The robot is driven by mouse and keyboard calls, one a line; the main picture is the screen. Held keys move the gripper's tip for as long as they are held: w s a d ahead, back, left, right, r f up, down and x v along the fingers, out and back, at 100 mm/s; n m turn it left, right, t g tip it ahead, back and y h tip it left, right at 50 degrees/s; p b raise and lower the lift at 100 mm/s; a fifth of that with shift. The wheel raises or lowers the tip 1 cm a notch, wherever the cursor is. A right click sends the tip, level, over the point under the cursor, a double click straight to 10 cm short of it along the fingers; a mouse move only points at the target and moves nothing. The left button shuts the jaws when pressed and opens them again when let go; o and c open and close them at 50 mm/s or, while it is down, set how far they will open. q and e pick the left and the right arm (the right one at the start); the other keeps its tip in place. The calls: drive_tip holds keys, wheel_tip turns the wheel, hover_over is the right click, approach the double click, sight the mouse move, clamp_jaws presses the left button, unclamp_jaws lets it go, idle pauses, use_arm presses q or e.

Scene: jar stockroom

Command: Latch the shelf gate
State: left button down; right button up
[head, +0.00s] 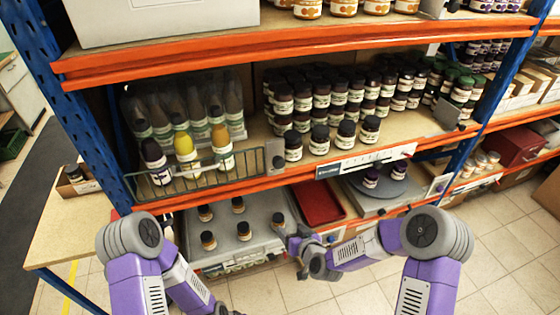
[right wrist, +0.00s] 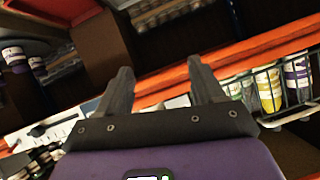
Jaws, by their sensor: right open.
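The shelf gate (head: 200,180) is a dark wire-mesh panel along the left front of the middle shelf. It stands upright in front of a few bottles with dark, yellow and orange contents. A small grey latch post (head: 275,156) is at its right end; I cannot tell whether the latch is engaged. The gate also shows at the right of the right wrist view (right wrist: 297,86). My right gripper (head: 299,238) is below the middle shelf's front edge, right of and lower than the gate. Its fingers are apart and empty (right wrist: 161,88).
Orange shelf beams (head: 300,178) run across in front. Several dark jars (head: 320,140) stand right of the gate. Below are a grey tray (head: 262,235) with small jars, a red tray (head: 318,204) and a round grey turntable (head: 385,188). The floor in front is clear.

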sight(280, 165)
drive_tip(key=w+a+r+n+t, duration=0.1)
drive_tip(key=w+r+t, duration=0.25)
drive_tip(key=r, duration=0.45)
drive_tip(key=w+a+r+n+t, duration=0.15)
drive_tip(key=w+r, duration=0.25)
drive_tip(key=r, duration=0.4)
drive_tip(key=shift+m+t, duration=0.4)
drive_tip(key=shift+m, duration=0.05)
drive_tip(key=shift+d+p+x, duration=0.15)
drive_tip(key=shift+p+x, duration=0.15)
drive_tip(key=shift+x, duration=1.35)
drive_tip(key=shift+d+p+x, duration=0.15)
drive_tip(key=shift+p+x, duration=0.1)
drive_tip(key=shift+x, duration=1.4)
drive_tip(key=shift+f, duration=0.1)
drive_tip(key=shift+c, duration=0.4)
drive_tip(key=c, duration=1)
